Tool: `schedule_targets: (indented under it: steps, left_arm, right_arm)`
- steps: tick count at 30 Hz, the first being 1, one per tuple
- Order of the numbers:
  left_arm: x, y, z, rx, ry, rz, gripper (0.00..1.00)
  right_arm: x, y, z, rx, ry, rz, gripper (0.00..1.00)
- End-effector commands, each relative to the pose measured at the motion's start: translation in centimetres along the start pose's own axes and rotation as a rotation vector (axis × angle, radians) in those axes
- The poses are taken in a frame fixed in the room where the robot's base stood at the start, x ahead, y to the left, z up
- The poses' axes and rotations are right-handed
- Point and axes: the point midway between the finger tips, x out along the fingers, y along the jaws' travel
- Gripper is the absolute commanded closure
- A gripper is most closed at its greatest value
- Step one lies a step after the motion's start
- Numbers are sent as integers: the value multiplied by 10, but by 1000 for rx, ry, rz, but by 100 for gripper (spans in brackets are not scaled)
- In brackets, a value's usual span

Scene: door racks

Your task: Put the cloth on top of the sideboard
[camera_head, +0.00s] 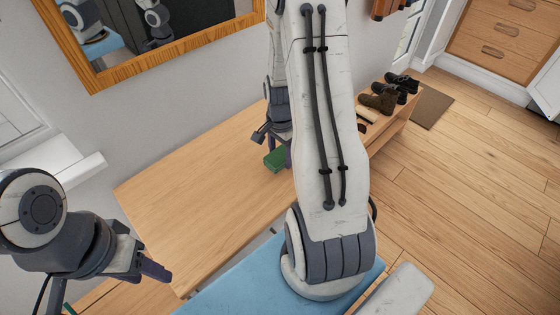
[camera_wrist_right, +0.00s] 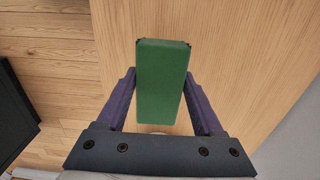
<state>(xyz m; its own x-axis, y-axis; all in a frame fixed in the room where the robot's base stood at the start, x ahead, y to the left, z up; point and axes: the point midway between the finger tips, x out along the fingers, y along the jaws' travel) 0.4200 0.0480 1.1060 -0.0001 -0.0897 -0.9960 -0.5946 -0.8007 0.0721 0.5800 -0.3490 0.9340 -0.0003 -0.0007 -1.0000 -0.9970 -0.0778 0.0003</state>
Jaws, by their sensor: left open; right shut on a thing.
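The cloth (camera_head: 275,159) is a green, folded, block-like piece, partly hidden behind my right arm in the head view. The right wrist view shows the cloth (camera_wrist_right: 162,80) end-on between two purple fingers. My right gripper (camera_head: 277,143) is shut on it, over the wooden top of the sideboard (camera_head: 190,205). The wood (camera_wrist_right: 235,50) fills much of the wrist view behind the cloth. I cannot tell if the cloth touches the wood. My left gripper (camera_head: 152,268) is open and empty, at the lower left, in front of the sideboard's near left corner.
A wood-framed mirror (camera_head: 165,52) hangs on the wall above the sideboard. A low wooden bench (camera_head: 393,131) with several shoes (camera_head: 378,101) stands beyond its right end. A brown mat (camera_head: 430,106) lies on the floor. The sideboard's left half is bare.

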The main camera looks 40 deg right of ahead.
Motion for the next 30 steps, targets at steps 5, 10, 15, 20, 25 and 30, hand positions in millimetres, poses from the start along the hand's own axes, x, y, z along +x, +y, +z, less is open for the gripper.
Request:
schedule_targets:
  steps: [5, 10, 15, 20, 25, 30]
  left_arm:
    - [-5, 0, 0, 0, 0, 0, 50]
    - [-7, 0, 0, 0, 0, 0, 50]
    - [-7, 0, 0, 0, 0, 0, 50]
    - [-4, 0, 0, 0, 0, 0, 50]
    - [-5, 0, 0, 0, 0, 0, 50]
    - [-5, 0, 0, 0, 0, 0, 50]
  right_arm:
    - [23, 1, 1, 0, -3, 5, 100]
    - [38, 0, 0, 0, 0, 1, 100]
    - [39, 0, 0, 0, 1, -1, 100]
    - [42, 0, 0, 0, 0, 0, 100]
    - [42, 0, 0, 0, 0, -1, 1]
    - [42, 0, 0, 0, 0, 0, 1]
